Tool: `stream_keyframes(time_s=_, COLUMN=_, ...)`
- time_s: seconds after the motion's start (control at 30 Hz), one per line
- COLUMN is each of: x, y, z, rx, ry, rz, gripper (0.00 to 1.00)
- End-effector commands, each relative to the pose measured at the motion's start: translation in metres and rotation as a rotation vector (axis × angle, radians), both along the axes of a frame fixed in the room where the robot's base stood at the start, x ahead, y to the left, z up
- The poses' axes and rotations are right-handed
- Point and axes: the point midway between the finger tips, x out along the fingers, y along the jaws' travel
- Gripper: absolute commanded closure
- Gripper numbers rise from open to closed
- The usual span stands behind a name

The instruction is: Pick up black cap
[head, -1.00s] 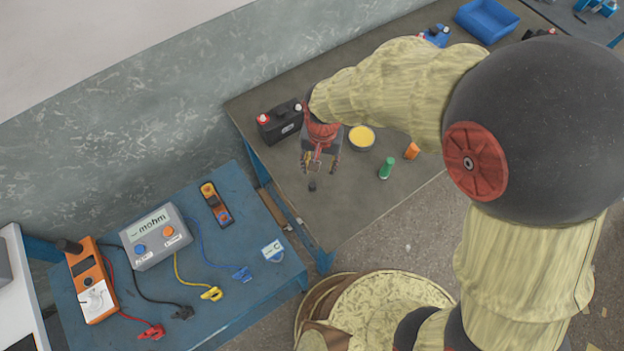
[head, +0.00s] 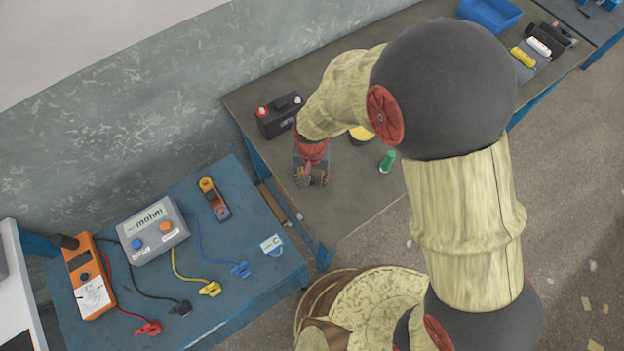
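My gripper (head: 312,182) points down low over the near left part of the brown-grey worktable (head: 350,205), in front of the black battery (head: 279,118). Its fingers reach close to the tabletop. The small black cap cannot be made out now; the spot where it lay is covered by my gripper's fingers. Whether the fingers are open or closed around it cannot be told at this size.
A green cylinder (head: 387,161) stands right of my gripper. A yellow-filled bowl (head: 361,134) is partly hidden by my arm. A blue bin (head: 489,13) sits at the far end. A blue table (head: 235,290) with meters and clip leads stands at left.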

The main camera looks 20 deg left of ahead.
Motion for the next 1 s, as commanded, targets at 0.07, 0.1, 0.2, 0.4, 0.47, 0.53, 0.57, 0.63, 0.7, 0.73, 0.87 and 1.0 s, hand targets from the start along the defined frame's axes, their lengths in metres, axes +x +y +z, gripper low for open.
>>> stream_keyframes(time_s=0.07, x=0.0005, y=0.0004, z=0.0013, rx=0.001, ry=-0.001, rz=0.0, gripper=0.58)
stream_keyframes(time_s=0.1, x=0.0005, y=0.0004, z=0.0014, rx=0.001, ry=-0.001, rz=0.0, gripper=0.58)
stream_keyframes(time_s=0.2, x=0.0004, y=0.0003, z=0.0015, rx=0.001, ry=-0.001, rz=0.0, gripper=0.62)
stream_keyframes(time_s=0.4, x=0.0005, y=0.0003, z=0.0015, rx=0.001, ry=-0.001, rz=0.0, gripper=0.74)
stream_keyframes(time_s=0.47, x=0.0004, y=0.0002, z=0.0015, rx=0.001, ry=-0.001, rz=0.0, gripper=0.77)
stream_keyframes(time_s=0.53, x=0.0005, y=0.0003, z=0.0015, rx=0.001, ry=-0.001, rz=0.0, gripper=0.81)
stream_keyframes(time_s=0.57, x=0.0004, y=0.0002, z=0.0015, rx=0.001, ry=-0.001, rz=0.0, gripper=0.83)
stream_keyframes(time_s=0.63, x=0.0004, y=0.0002, z=0.0015, rx=0.001, ry=-0.001, rz=0.0, gripper=0.87)
stream_keyframes(time_s=0.7, x=0.0004, y=0.0002, z=0.0015, rx=0.001, ry=-0.001, rz=0.0, gripper=0.91)
stream_keyframes(time_s=0.73, x=0.0004, y=0.0002, z=0.0015, rx=0.001, ry=-0.001, rz=0.0, gripper=0.91)
stream_keyframes(time_s=0.87, x=0.0004, y=0.0002, z=0.0015, rx=0.001, ry=-0.001, rz=0.0, gripper=0.91)
stream_keyframes(time_s=1.0, x=0.0005, y=0.0004, z=0.0027, rx=0.001, ry=-0.001, rz=0.0, gripper=0.91)
